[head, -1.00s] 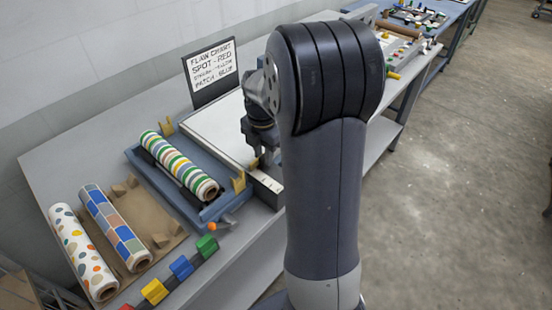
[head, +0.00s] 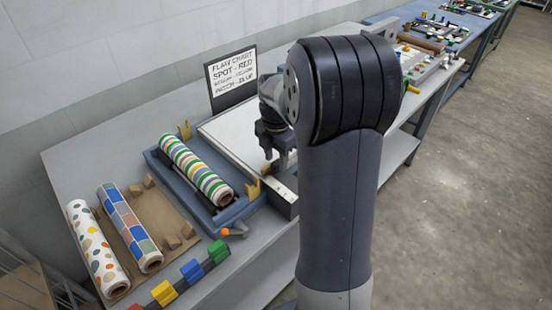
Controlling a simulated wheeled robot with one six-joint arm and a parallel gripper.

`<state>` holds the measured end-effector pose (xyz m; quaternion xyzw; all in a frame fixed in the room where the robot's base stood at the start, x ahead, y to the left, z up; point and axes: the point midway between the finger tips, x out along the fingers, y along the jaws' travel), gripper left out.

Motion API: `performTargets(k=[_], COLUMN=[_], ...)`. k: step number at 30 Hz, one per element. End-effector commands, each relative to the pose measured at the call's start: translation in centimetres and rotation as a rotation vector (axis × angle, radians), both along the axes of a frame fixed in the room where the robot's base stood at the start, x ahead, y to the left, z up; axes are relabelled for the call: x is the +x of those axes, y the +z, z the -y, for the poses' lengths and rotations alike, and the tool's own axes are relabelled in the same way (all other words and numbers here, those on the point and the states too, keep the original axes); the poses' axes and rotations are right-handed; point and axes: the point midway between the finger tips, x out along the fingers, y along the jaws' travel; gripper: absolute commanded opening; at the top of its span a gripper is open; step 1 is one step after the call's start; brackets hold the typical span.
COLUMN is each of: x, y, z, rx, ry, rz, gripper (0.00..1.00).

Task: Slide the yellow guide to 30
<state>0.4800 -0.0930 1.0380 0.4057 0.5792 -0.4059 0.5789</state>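A small yellow piece (head: 266,169), which may be the yellow guide, shows at the near edge of the white board (head: 228,135), just above a pale scale strip (head: 281,190). The marks on the strip are too small to read. A larger yellow bracket (head: 253,189) stands left of the strip, and a similar bracket (head: 185,130) stands at the tray's far end. My gripper (head: 275,157) points down over the board's near right part, close to the small yellow piece. My arm hides the area to the right. Finger opening and contact are unclear.
A striped roll (head: 195,170) lies in the blue tray (head: 160,165). Two patterned rolls (head: 98,245) (head: 130,228) lie at left. Red, yellow, blue and green blocks (head: 192,271) line the front edge. A flaw chart sign (head: 232,72) stands behind the board.

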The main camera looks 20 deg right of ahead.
Motion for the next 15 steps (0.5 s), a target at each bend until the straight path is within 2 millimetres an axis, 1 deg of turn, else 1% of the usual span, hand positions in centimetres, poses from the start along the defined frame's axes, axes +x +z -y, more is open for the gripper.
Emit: performTargets(k=[5, 9, 12, 15], x=[0.1, 0.1, 0.1, 0.0], y=[3.2, 6.1, 7.8, 9.1], z=[0.0, 0.0, 0.0, 0.0], rx=[-0.001, -0.001, -0.001, -0.001], ry=[0.0, 0.0, 0.0, 0.0], rz=[0.006, 0.006, 0.006, 0.004], gripper=[0.4, 0.4, 0.4, 0.4])
